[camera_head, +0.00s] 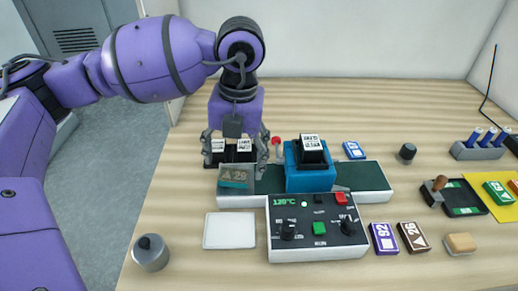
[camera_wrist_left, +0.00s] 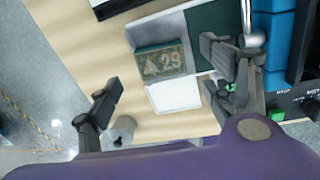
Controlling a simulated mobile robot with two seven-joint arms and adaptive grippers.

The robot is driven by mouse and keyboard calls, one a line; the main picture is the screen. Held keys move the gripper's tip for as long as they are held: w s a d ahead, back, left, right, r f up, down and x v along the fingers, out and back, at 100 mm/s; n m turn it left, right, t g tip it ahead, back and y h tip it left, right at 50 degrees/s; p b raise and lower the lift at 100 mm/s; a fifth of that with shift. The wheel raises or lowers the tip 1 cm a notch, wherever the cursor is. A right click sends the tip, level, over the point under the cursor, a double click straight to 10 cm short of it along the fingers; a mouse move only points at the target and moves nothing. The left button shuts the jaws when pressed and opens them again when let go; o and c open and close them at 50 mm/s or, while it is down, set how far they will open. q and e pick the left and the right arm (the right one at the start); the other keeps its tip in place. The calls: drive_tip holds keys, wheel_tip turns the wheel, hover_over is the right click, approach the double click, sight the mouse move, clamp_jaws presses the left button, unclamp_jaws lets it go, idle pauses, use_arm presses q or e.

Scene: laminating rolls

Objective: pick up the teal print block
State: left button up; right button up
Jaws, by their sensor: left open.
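The teal print block (camera_head: 237,177), with a brownish top face marked with a triangle and "29", rests at the left end of the long tray with a dark green bed (camera_head: 368,177). It also shows in the left wrist view (camera_wrist_left: 149,53). My left gripper (camera_head: 235,168) points down over that end of the tray. In the left wrist view its open fingers (camera_wrist_left: 161,67) are spread to either side of the block, with nothing held. Whether the fingertips are level with the block is hard to tell. My right gripper is not in view.
A blue press (camera_head: 310,178) straddles the tray just right of the gripper. A control box (camera_head: 316,238) stands in front, beside a white pad (camera_head: 229,230) and a grey knobbed weight (camera_head: 151,252). Purple (camera_head: 383,237) and brown (camera_head: 413,236) blocks lie to the right.

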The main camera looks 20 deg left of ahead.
sight(234, 175)
use_arm(q)
drive_tip(key=f, duration=0.4)
drive_tip(key=shift+s+a, duration=0.1)
drive_tip(key=shift+a, duration=0.1)
drive_tip(key=shift+f, duration=0.3)
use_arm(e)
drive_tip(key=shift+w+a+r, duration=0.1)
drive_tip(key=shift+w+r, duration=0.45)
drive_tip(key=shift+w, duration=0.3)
use_arm(q)
drive_tip(key=shift+c, duration=0.4)
drive_tip(key=c, duration=1.1)
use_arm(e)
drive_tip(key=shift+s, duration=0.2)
